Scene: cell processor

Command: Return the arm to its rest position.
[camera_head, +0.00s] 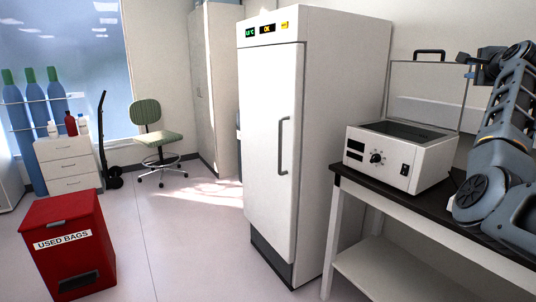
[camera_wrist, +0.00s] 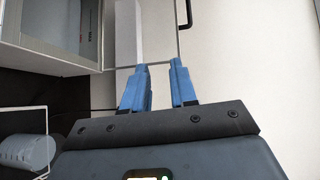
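My gripper (camera_wrist: 159,68) shows in the wrist view with its two blue fingers apart and nothing between them. Behind the fingers is a pale upright surface with a thin grey edge line. In the head view my arm is at the right edge, bent, with its upper links raised over the black-topped bench (camera_head: 440,212).
A white boxy device (camera_head: 385,160) with a knob stands on the bench, with a clear panel behind it. A tall white fridge (camera_head: 270,140) is left of the bench. A red used-bags bin (camera_head: 85,270) stands at front left. The floor between is clear.

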